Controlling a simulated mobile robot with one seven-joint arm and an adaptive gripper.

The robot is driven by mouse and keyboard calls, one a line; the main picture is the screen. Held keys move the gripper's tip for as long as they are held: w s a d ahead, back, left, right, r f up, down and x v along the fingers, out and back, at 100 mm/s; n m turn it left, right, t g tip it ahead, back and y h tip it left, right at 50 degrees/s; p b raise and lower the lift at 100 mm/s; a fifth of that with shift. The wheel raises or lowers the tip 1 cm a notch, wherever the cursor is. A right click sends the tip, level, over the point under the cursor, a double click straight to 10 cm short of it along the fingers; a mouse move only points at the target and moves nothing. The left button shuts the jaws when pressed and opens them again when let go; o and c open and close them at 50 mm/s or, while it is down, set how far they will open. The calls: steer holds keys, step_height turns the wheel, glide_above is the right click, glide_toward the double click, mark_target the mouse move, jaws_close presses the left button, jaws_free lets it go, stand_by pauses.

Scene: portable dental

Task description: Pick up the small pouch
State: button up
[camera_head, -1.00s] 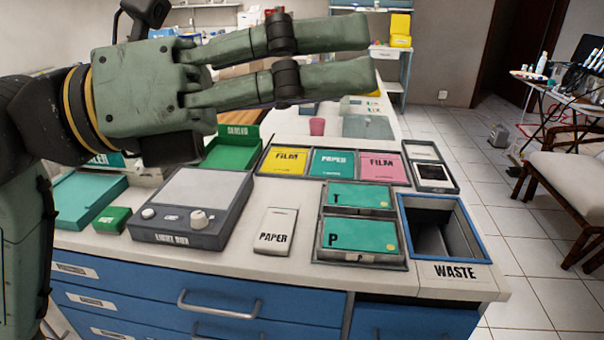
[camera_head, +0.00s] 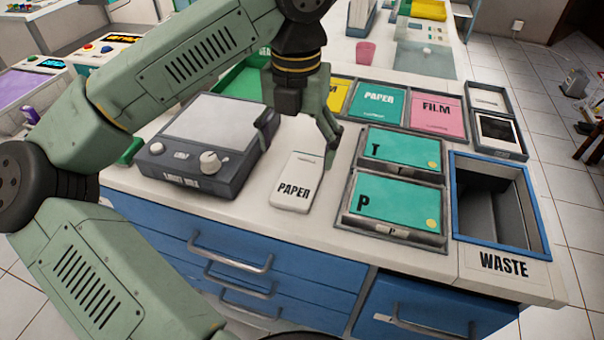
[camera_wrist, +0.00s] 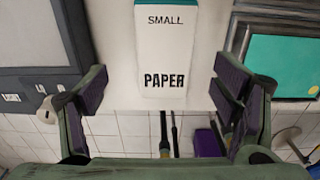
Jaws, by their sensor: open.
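The small pouch is a white packet marked "PAPER" (camera_head: 298,183) lying flat on the white counter, between the light box and the teal trays. In the wrist view the same pouch (camera_wrist: 166,45) shows the words "SMALL" and "PAPER" and a teal strip at its far edge. My gripper (camera_head: 300,135) is above the pouch, pointing down, with its fingers spread to either side. In the wrist view my gripper (camera_wrist: 166,95) is open and empty, and the pouch lies centred beyond the gap between the fingers. The left finger is partly hidden in the head view.
The grey light box (camera_head: 205,150) stands close on the left. Teal T (camera_head: 400,152) and P (camera_head: 395,208) trays stand close on the right, with the blue-rimmed waste bin (camera_head: 500,253) beyond. Yellow, teal and pink packets lie behind. The counter's front edge is near the pouch.

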mark_target(300, 175)
steer(key=shift+s+d+f+p, duration=0.15)
steer(key=shift+f+p, duration=0.25)
steer(key=shift+f, duration=0.95)
steer(key=shift+w+d+f+p, duration=0.1)
steer(key=shift+f+p, duration=0.3)
steer(key=shift+f, duration=0.95)
steer(key=shift+c, duration=0.4)
steer(key=c, duration=1.2)
steer(key=shift+r, duration=0.15)
